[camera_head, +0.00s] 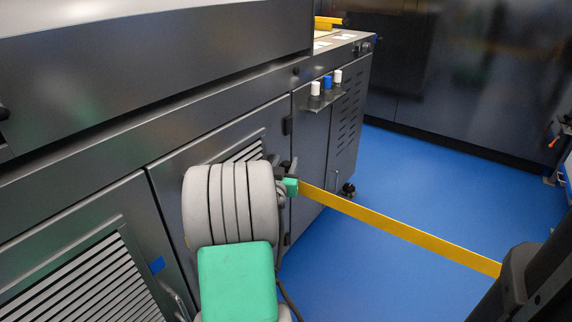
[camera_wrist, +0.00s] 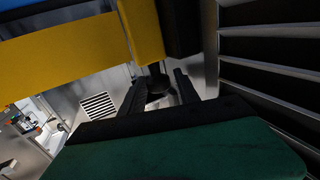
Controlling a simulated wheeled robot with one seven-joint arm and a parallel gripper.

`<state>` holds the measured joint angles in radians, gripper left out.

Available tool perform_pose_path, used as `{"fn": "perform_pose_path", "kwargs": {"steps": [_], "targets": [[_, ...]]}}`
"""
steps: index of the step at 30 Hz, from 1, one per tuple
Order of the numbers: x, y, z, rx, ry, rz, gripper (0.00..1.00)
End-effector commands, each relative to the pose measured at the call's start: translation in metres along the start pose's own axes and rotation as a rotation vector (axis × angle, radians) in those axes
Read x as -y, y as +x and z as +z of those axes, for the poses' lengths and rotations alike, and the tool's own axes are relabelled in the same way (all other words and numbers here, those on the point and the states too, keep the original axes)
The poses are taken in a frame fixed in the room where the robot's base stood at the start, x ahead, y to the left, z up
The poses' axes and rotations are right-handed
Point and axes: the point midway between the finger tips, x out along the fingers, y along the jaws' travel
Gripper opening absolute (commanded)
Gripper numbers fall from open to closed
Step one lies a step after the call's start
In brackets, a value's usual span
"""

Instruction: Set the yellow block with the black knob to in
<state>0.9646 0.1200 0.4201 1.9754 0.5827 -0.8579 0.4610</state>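In the wrist view my gripper (camera_wrist: 158,80) has its two black fingers apart. A dark rounded shape that looks like a black knob (camera_wrist: 157,82) sits between them, below a yellow block (camera_wrist: 145,30). Whether the fingers touch the knob I cannot tell. In the head view my grey and green arm hides most of the gripper (camera_head: 288,168); only dark finger parts show beside the cabinet front. Another yellow piece (camera_head: 326,22) with a dark end lies on the far worktop.
A long yellow bar (camera_head: 400,230) spans the blue floor (camera_head: 400,180) from near my gripper to the right. The dark cabinet (camera_head: 215,135) stands close on the left. A small shelf (camera_head: 325,100) holds white and blue bottles. Open floor lies beyond the bar.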

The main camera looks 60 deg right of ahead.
Motion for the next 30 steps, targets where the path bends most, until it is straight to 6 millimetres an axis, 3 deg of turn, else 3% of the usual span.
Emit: {"fn": "perform_pose_path", "kwargs": {"steps": [5, 18, 30], "targets": [[-0.0014, -0.0001, 0.0, 0.0, 0.0, 0.002, 0.36], [-0.0013, -0.0004, 0.0002, 0.001, 0.001, 0.002, 0.0], [-0.0011, -0.0006, 0.0005, 0.001, 0.001, 0.002, 0.0]]}}
